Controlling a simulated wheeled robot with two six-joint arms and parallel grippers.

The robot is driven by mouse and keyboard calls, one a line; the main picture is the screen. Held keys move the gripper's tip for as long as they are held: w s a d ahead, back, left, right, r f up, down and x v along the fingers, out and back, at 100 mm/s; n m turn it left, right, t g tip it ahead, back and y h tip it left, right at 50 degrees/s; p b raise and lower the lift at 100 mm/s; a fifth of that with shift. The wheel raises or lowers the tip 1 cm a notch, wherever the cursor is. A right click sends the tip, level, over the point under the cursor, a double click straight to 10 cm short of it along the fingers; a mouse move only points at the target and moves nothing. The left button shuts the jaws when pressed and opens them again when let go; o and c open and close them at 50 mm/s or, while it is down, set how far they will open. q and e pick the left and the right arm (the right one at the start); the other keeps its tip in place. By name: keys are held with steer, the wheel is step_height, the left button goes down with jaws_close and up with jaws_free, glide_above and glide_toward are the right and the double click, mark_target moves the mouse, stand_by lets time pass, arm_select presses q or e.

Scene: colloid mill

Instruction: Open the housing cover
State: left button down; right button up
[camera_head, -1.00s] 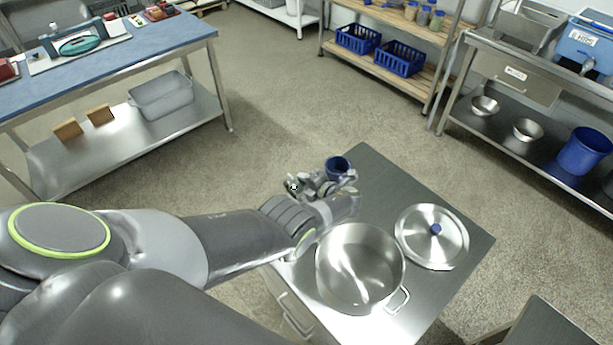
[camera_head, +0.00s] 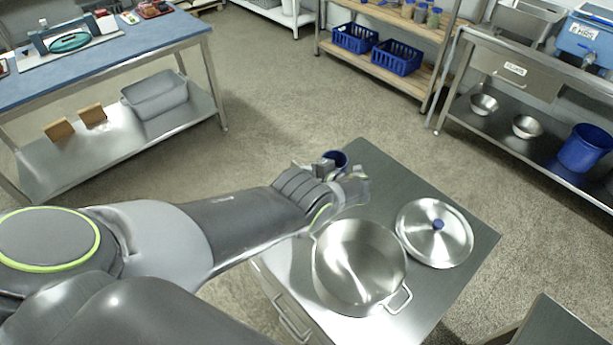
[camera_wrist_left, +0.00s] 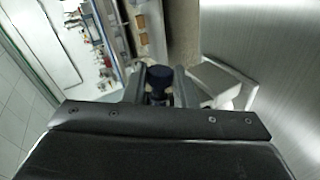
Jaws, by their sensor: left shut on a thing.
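My left gripper (camera_wrist_left: 160,88) is shut on a dark blue knob (camera_wrist_left: 158,73), which shows between its two fingers in the left wrist view. In the head view my left arm reaches to the far left part of the steel table, and its wrist covers most of the small metal machine there. Only the dark blue cup-shaped top (camera_head: 337,158) and a few grey metal parts (camera_head: 326,168) show past the wrist. The housing cover itself cannot be made out, nor whether it is open. My right gripper is not in view.
An open steel pot (camera_head: 358,265) stands close beside my left wrist on the steel table (camera_head: 440,192). A round lid (camera_head: 433,233) with a blue knob lies to its right. The table's far right part is bare. Open floor lies beyond the table.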

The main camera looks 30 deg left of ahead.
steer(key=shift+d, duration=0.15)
arm_select(q)
steer(key=c, duration=1.2)
jaws_free()
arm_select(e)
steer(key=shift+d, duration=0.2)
arm_select(q)
steer(key=shift+o, duration=0.2)
steer(key=p+v, duration=0.6)
steer(key=v, duration=1.1)
steer(key=shift+d+r, duration=0.15)
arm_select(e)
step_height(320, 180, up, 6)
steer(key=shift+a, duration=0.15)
arm_select(q)
steer(key=shift+s, duration=0.1)
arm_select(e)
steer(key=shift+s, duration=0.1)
